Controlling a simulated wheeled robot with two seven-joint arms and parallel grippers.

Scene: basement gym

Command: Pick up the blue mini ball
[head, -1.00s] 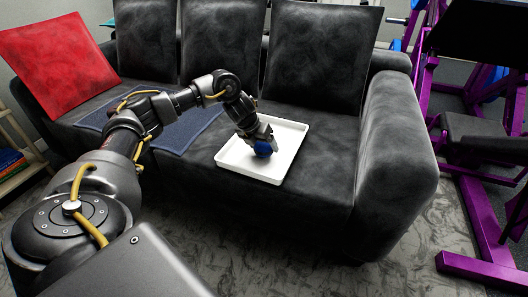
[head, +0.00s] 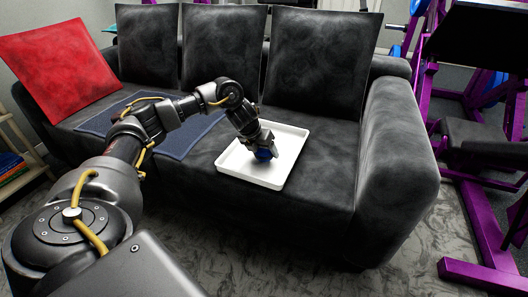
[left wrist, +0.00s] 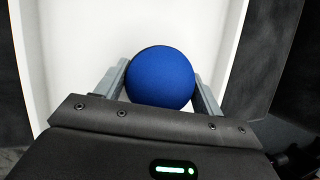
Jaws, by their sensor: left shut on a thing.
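The blue mini ball (head: 263,155) is in my left gripper (head: 264,153), at the white tray (head: 246,176) on the sofa seat. In the left wrist view the ball (left wrist: 161,77) sits between the two grey fingers of the left gripper (left wrist: 162,85), which are shut on it from both sides. The white tray floor (left wrist: 85,50) shows behind it. I cannot tell whether the ball still touches the tray. My right gripper is not in view.
The tray rests on a dark sofa (head: 310,205) with black back cushions (head: 318,62) and a red cushion (head: 60,70). A blue mat (head: 180,138) lies left of the tray. Purple gym equipment (head: 480,225) stands at right.

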